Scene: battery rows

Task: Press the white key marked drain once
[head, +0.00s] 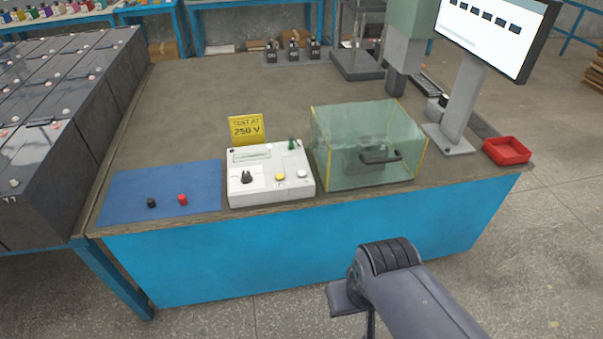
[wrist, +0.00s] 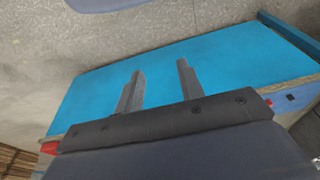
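The white key (head: 302,174) is a small round button on the right front of the white tester box (head: 270,196), in the head view. A yellow key (head: 280,176) sits just left of it. Labels under the keys are too small to read. The box also has a black knob (head: 246,177), a display window (head: 251,156) and a small green part (head: 292,144). My gripper (wrist: 160,66) is open and empty in the wrist view, its two fingers apart, facing the blue bench front. It is in front of the bench, clear of the box.
A clear lidded box (head: 368,150) with a dark handle stands right of the tester. A yellow 250 V sign (head: 246,129) stands behind it. A blue mat (head: 160,186) with a black and a red piece lies left. A monitor (head: 490,32) and red tray (head: 507,150) are at right.

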